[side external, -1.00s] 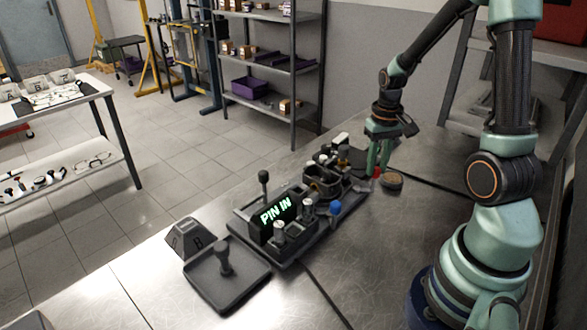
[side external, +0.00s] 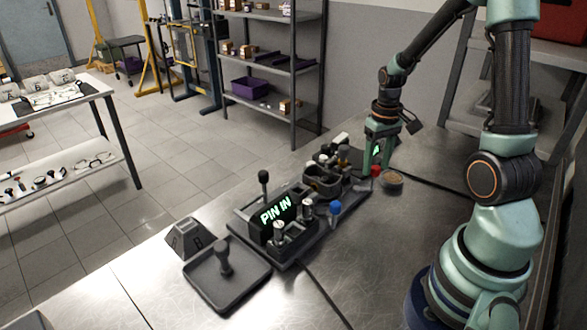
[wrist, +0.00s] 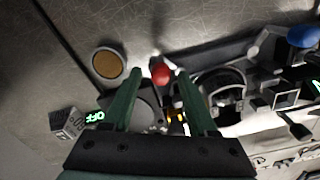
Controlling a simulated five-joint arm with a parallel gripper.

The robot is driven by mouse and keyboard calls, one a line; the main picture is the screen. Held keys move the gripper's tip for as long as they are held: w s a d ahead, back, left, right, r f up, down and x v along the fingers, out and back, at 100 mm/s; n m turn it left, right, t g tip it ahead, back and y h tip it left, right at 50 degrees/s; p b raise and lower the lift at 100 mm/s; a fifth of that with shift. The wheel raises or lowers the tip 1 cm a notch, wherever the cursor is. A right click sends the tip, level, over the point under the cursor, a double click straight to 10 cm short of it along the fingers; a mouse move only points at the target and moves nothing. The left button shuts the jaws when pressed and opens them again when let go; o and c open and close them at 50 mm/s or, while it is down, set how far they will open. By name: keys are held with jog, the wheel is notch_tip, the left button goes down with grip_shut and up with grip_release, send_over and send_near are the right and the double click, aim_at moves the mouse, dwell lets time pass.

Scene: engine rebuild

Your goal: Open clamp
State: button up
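My gripper (side external: 377,168) points down at the far end of the fixture in the side view. Its two green fingers are apart and empty. A lever with a red ball knob (side external: 376,171), seemingly the clamp handle, is right at the fingertips. In the wrist view the red knob (wrist: 160,73) lies between the tips of my gripper (wrist: 158,78), with a gap to each finger. I cannot tell its height relative to the tips, nor see the clamp jaws clearly. A small display (wrist: 95,116) left of the fingers reads "OFF".
A round tan-topped disc (side external: 391,180) sits beside the red knob. The dark fixture carries a "PIN IN" display (side external: 275,211) and a blue knob (side external: 335,207). A dark tray (side external: 228,280) and an angled block (side external: 187,239) stand nearer.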

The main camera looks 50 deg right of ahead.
dwell(0.3)
notch_tip(320, 180, up, 12)
dwell(0.5)
jog(key=a+r+n+t, duration=0.2)
jog(key=a, duration=0.7)
jog(key=a+r+n+t, duration=0.2)
jog(key=a+t, duration=0.1)
jog(key=a, duration=0.7)
jog(key=shift+s+a+r+t, duration=0.3)
jog(key=shift+r, duration=0.05)
dwell(0.3)
